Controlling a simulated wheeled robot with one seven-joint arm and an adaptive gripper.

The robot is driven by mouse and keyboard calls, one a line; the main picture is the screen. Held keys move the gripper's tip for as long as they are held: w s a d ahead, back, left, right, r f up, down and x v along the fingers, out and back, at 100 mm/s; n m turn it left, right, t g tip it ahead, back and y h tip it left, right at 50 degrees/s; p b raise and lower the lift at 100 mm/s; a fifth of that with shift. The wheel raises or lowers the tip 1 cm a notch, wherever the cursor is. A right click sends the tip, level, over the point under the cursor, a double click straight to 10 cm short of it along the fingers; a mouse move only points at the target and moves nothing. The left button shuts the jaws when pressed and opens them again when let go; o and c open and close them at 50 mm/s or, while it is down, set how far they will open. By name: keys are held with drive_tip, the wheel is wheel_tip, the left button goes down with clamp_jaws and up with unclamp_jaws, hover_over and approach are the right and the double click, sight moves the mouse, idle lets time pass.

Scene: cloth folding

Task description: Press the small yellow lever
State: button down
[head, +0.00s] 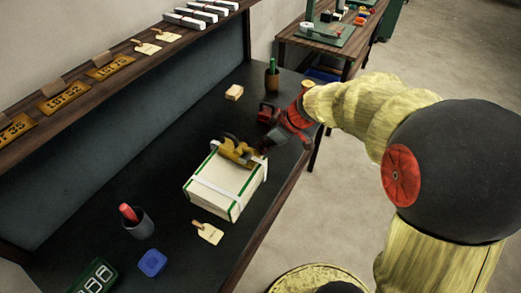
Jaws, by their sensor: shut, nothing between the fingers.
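A yellow device (235,150) sits on top of a pale box with green edges (226,190), near its far end. A small lever cannot be told apart from the rest of the device at this size. My gripper (262,148), dark with red parts, reaches in from the right. Its fingers are shut and empty, at or just beside the right end of the yellow device. Whether they touch it cannot be told. A white strap runs over the box.
The box stands on a dark bench (110,190). A small wooden block (234,92), a holder with a green item (272,77) and a red object (267,113) lie beyond. A dark cup (139,225), paper tag (208,232) and blue block (152,262) are nearer.

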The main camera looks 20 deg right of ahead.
drive_tip(key=shift+s+d+f+b, duration=0.25)
drive_tip(key=shift+f+b, duration=0.4)
drive_tip(key=shift+b, duration=0.6)
drive_tip(key=shift+s+d+f+b, duration=0.25)
drive_tip(key=shift+f+b, duration=0.4)
drive_tip(key=shift+b, duration=0.55)
drive_tip(key=shift+r, duration=0.8)
